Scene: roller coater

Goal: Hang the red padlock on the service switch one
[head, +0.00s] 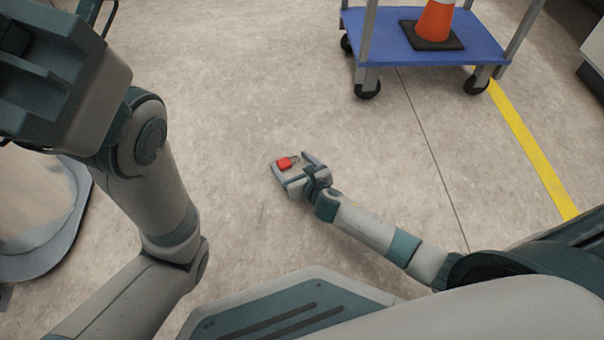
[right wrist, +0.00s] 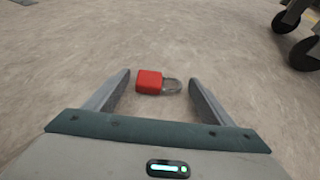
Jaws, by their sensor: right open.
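The red padlock (head: 284,163) has a red body and a grey shackle. In the right wrist view the padlock (right wrist: 149,82) lies on its side between my right gripper's fingers, with its shackle pointing right. My right gripper (head: 293,163) is open, low over the floor, with one finger on each side of the padlock. In the right wrist view the right gripper (right wrist: 158,88) shows a gap on both sides of the padlock. My left arm rises at the left of the head view; its jaws cannot be made out. Service switch one is not seen in either view.
A blue-decked cart (head: 430,42) on black casters stands at the top right, carrying an orange cone (head: 435,20). A yellow floor line (head: 528,140) runs down the right. The speckled floor (head: 240,80) around the padlock is clear.

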